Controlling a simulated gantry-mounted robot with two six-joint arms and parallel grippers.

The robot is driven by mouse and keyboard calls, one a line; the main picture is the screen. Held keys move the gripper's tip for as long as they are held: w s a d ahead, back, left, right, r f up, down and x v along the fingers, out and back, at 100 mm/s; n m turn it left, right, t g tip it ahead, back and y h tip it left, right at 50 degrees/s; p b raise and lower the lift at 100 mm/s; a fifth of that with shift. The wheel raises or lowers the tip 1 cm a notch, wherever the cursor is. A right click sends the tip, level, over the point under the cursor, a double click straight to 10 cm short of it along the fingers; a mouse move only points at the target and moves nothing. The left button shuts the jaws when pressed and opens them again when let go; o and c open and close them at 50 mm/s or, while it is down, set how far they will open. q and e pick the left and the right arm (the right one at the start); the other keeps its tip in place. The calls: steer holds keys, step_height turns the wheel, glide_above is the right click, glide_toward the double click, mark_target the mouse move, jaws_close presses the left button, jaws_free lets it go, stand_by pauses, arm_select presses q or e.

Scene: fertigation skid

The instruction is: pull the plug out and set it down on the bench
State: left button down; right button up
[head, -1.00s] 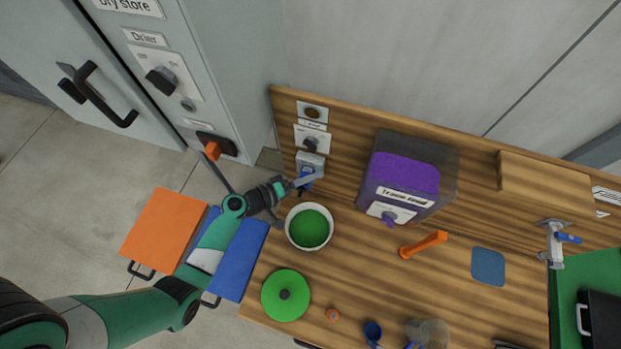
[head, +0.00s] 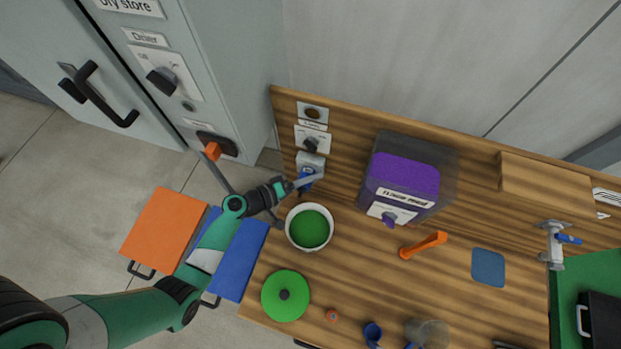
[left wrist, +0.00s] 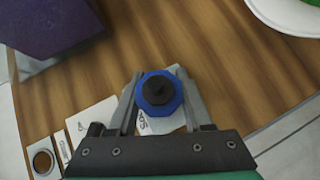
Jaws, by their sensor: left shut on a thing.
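The plug, a blue round body with a dark cap, shows in the left wrist view (left wrist: 150,98) between my fingers. In the head view the blue plug (head: 306,172) is at the white socket box (head: 311,158) low on the bench's backboard. My left gripper (head: 304,184) is shut on the plug, one finger on each side. A white labelled plate (left wrist: 158,126) lies behind the plug in the left wrist view. I cannot tell whether the plug is still seated in the socket. The wooden bench (head: 345,285) extends to the right. My right gripper is not in view.
A white bowl with green contents (head: 290,231) stands close below my left gripper. A purple-fronted dispenser (head: 404,178) stands to the right. A green lid (head: 272,302), an orange tool (head: 424,245) and a blue mat (head: 488,266) lie on the bench. Bare wood shows between them.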

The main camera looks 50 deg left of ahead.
arm_select(q)
steer(key=shift+s+d, duration=0.45)
steer(key=shift+s, duration=0.4)
steer(key=shift+s+d, duration=0.45)
steer(key=shift+s, duration=0.35)
steer(key=s, duration=0.1)
steer(key=s+d, duration=0.1)
steer(key=shift+s+d, duration=0.2)
steer(key=shift+s, duration=0.1)
